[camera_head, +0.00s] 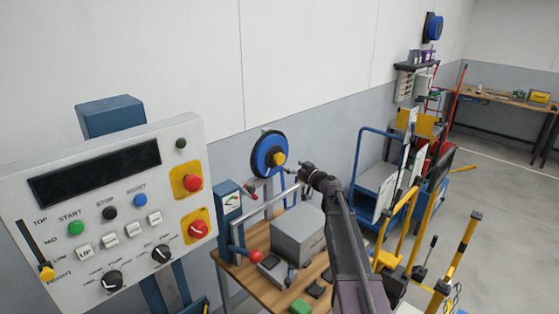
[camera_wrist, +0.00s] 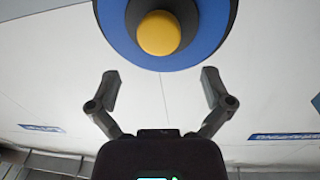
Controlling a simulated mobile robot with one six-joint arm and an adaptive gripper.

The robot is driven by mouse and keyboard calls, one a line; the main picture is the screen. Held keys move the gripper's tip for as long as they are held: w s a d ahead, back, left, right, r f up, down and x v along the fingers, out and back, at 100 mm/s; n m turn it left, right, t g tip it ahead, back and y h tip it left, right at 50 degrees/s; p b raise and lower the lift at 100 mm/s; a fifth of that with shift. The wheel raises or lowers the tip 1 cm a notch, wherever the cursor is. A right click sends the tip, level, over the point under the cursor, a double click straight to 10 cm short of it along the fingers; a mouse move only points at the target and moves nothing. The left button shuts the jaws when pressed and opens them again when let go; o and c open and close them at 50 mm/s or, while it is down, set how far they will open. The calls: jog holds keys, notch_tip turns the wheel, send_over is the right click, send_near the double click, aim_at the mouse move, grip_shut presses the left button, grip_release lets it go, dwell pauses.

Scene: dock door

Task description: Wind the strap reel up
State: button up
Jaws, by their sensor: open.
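In the head view my gripper (camera_head: 292,169) is just right of and below the knob. The gap between fingers and knob is hard to judge.
A control panel (camera_head: 110,190) with buttons stands at the left front. A grey box (camera_head: 298,230) and small items lie on the wooden workbench (camera_head: 255,237) under my arm. A blue cart (camera_head: 375,180) and yellow posts (camera_head: 466,240) stand right.

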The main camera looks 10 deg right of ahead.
aim_at(281, 159)
jog(key=shift+x, duration=3.6)
jog(key=c, duration=1.2)
